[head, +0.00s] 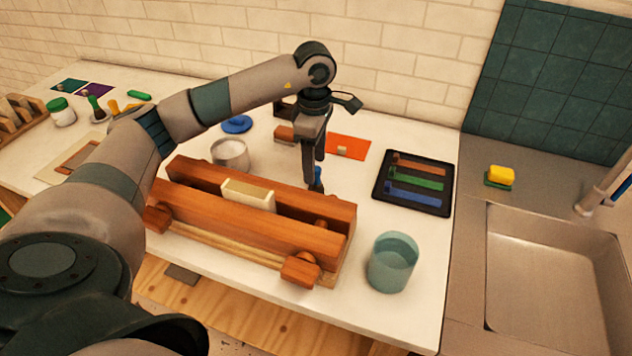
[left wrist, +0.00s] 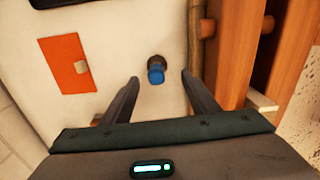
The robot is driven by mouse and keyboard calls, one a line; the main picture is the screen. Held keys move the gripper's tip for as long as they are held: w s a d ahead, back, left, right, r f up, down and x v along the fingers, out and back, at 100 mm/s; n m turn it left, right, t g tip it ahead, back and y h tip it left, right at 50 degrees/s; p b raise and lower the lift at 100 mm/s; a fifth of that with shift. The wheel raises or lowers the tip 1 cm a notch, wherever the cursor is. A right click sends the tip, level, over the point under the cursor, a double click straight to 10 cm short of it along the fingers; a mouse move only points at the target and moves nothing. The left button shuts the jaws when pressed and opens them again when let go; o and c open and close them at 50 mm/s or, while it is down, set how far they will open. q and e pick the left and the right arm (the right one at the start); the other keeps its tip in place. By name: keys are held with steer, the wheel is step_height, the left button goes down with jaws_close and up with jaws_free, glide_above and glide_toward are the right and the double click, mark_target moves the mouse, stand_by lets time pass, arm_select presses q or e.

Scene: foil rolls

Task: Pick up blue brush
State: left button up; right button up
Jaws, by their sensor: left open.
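The blue brush (head: 318,176) stands on the white table just behind the wooden vise, partly hidden by my gripper in the head view. In the left wrist view the blue brush (left wrist: 156,74) is seen from above, with a blue top and a dark end beyond it. My left gripper (head: 314,171) points down over it. In the left wrist view my left gripper (left wrist: 161,78) is open, with one finger on each side of the brush; contact cannot be told. My right gripper is not in view.
The wooden vise (head: 250,236) holds a cream block beside the brush. An orange sheet (head: 352,145) and a black tray (head: 440,207) with orange, green and blue strips lie to the right. A teal cup (head: 391,268) stands in front; a metal sink (head: 540,290) is far right.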

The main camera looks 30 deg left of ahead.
mark_target(316, 167)
arm_select(q)
steer(key=shift+w+f+p, duration=0.1)
steer(key=shift+f+p, duration=0.45)
steer(key=shift+p, duration=0.05)
steer(key=f+p, duration=0.1)
steer(key=f, duration=0.2)
steer(key=shift+w, duration=0.2)
steer(key=shift+f, duration=0.45)
steer(key=c, duration=1.1)
steer(key=shift+c, duration=0.2)
steer(key=shift+w+r, duration=0.1)
steer(key=shift+r, duration=0.35)
step_height(316, 167, up, 8)
steer(key=b, duration=0.3)
steer(key=shift+r, duration=0.6)
